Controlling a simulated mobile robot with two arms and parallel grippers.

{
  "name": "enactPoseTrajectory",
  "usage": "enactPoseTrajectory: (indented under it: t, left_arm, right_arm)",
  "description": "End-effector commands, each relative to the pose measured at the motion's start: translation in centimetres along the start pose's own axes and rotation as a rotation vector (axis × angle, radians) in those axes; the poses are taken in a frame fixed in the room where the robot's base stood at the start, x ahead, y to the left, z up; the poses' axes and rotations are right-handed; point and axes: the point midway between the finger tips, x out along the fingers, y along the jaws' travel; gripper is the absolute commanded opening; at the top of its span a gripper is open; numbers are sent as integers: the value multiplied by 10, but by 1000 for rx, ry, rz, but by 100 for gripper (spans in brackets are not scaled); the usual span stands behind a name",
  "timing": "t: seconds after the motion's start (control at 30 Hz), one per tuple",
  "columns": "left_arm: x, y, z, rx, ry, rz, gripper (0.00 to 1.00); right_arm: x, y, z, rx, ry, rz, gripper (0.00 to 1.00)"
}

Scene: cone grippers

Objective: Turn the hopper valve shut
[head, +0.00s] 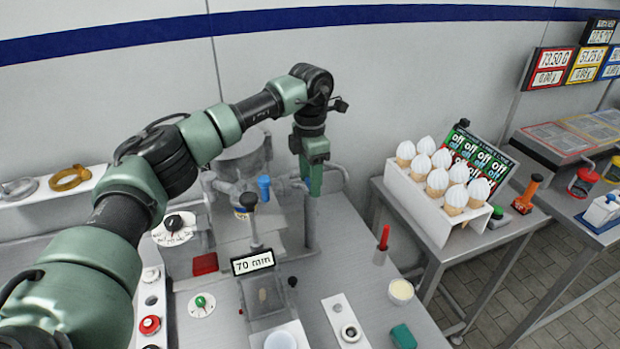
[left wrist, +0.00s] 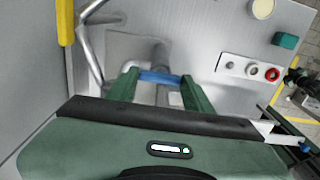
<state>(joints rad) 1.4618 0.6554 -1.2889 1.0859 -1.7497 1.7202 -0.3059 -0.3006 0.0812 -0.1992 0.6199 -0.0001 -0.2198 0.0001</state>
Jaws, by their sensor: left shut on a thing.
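My left gripper (head: 312,178) points down beside the grey pipework at the back of the bench in the head view. In the left wrist view its two green fingers (left wrist: 160,92) are shut on a blue bar-shaped handle (left wrist: 160,77), which lies across between them. This looks like the valve handle; its stem and how far it is turned are hidden. A grey hopper-like vessel (head: 243,150) stands behind my arm in the head view, partly covered. My right gripper is not in view.
A "70 mm" sign (head: 252,263) and a black-knobbed lever (head: 250,205) stand in front. A blue-topped post (head: 264,188) is left of the gripper. A grey rail (left wrist: 88,50) runs close by. Cones in a white rack (head: 440,205) are on the right table.

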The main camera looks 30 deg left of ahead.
Motion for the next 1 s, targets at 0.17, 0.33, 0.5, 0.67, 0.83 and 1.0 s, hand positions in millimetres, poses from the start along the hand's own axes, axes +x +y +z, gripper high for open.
enactPoseTrajectory:
  t: [0.17, 0.33, 0.5, 0.67, 0.83, 1.0]
  left_arm:
    - [-2, 1, 1, 27, -6, 2, 10]
    - [-2, 1, 1, 34, -6, 2, 10]
    - [-2, 0, 1, 34, -6, 2, 10]
    - [-2, 0, 1, 34, -5, 2, 73]
    - [-1, 0, 1, 33, -3, 1, 73]
    - [-2, 0, 1, 33, -3, 1, 73]
  right_arm:
    - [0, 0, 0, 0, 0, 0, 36]
    - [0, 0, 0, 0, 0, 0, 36]
    - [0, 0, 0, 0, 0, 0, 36]
    - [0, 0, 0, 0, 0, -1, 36]
    - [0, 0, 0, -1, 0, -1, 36]
    - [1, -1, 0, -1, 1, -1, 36]
